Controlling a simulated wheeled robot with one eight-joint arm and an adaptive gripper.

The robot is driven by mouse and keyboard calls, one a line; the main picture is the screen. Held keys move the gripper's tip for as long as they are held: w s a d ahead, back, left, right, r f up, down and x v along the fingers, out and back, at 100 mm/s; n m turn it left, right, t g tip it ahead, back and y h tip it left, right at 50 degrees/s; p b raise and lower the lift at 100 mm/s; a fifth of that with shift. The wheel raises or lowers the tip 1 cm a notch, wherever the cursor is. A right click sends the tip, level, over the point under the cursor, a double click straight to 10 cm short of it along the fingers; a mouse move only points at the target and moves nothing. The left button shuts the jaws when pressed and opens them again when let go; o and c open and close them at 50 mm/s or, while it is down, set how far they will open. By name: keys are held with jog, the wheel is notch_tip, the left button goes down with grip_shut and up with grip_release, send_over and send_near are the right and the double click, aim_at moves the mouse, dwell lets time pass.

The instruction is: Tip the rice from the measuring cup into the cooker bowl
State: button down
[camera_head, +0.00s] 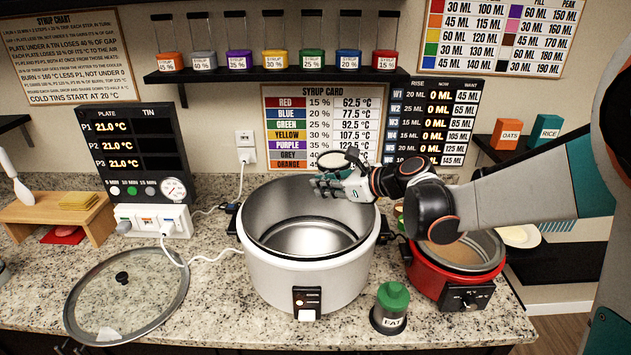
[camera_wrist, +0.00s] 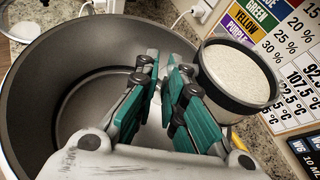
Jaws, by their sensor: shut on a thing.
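The white cooker (camera_head: 310,270) stands open on the counter. Its grey bowl (camera_head: 268,205) looks empty inside. It also fills the left of the wrist view (camera_wrist: 60,75). My gripper (camera_head: 322,186) is over the back right part of the bowl, its green fingers (camera_wrist: 163,75) closed together. The dark measuring cup (camera_head: 338,160) is beside the fingers, above the bowl's back rim. In the wrist view the cup (camera_wrist: 232,100) is nearly full of white rice (camera_wrist: 238,70) and looks about upright. The grip point, likely its handle, is hidden between the fingers.
A red cooker (camera_head: 430,280) stands to the right, under my arm. A green-lidded jar (camera_head: 390,305) is in front between the cookers. A glass lid (camera_head: 125,300) lies to the left. A shelf (camera_head: 270,74) of syrup jars hangs behind, with cards below.

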jog(key=shift+w+d+f+n+t+h+b, duration=0.45)
jog(key=shift+d+n+t+h+b, duration=0.3)
jog(key=shift+n+t+h+b, duration=1)
jog(key=shift+w+d+f+n+t+h+b, duration=0.3)
jog(key=shift+d+f+n+t+h+b, duration=0.4)
jog(key=shift+n, duration=1.9)
jog(key=shift+w+d+f+n+t+h+b, duration=0.4)
jog(key=shift+d+n+t+h+b, duration=0.45)
jog(key=shift+n+t+h+b, duration=1)
jog(key=shift+r+n+b, duration=0.25)
jog(key=shift+n+b, duration=0.2)
jog(key=shift+n, duration=0.65)
